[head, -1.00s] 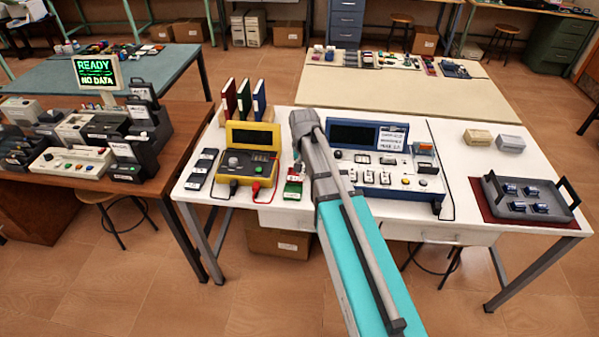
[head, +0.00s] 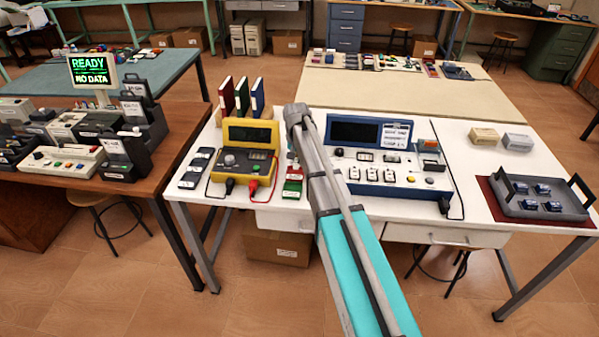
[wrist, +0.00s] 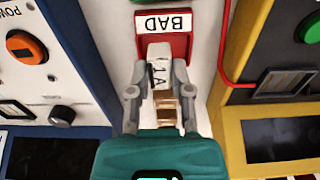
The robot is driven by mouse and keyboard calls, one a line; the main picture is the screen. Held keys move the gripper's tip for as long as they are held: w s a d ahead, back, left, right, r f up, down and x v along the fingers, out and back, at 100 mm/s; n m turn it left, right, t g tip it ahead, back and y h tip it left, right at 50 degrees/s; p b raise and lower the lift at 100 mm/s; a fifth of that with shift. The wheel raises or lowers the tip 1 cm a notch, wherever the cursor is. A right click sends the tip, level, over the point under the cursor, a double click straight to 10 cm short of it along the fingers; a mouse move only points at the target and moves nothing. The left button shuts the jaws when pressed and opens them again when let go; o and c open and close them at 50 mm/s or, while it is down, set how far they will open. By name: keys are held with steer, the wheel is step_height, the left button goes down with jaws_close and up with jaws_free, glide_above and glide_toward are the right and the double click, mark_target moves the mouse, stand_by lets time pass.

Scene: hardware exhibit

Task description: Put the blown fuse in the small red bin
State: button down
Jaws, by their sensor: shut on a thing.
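My gripper (wrist: 160,82) is shut on the fuse (wrist: 161,72), a pale body with printed text and a brass-coloured part, in the wrist view. The small red bin (wrist: 182,46), with a white BAD label, is just beyond the fingertips. The fuse's far end overlaps the bin's near part in this view; I cannot tell its height above it. In the head view the red bin (head: 292,188) stands on the white table between the yellow tester and the blue console. There my arm hides the gripper and fuse.
The yellow tester (head: 249,160) with a red lead stands left of the bin, the blue console (head: 385,165) right. A grey tray (head: 560,207) with several blue parts sits far right.

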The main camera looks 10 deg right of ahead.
mark_target(296, 166)
steer(key=shift+w+f, duration=0.25)
steer(key=shift+w+f+b, duration=0.5)
steer(key=shift+f+b, duration=0.2)
steer(key=shift+b, duration=0.05)
steer(key=shift+s+f+b, duration=0.2)
steer(key=shift+f+b, duration=1.05)
steer(key=shift+b, duration=0.1)
steer(key=c, duration=0.5)
jaws_free()
steer(key=shift+w, duration=0.1)
steer(key=shift+c, duration=0.2)
steer(key=shift+r, duration=0.1)
step_height(296, 166, up, 12)
steer(key=p, duration=1.2)
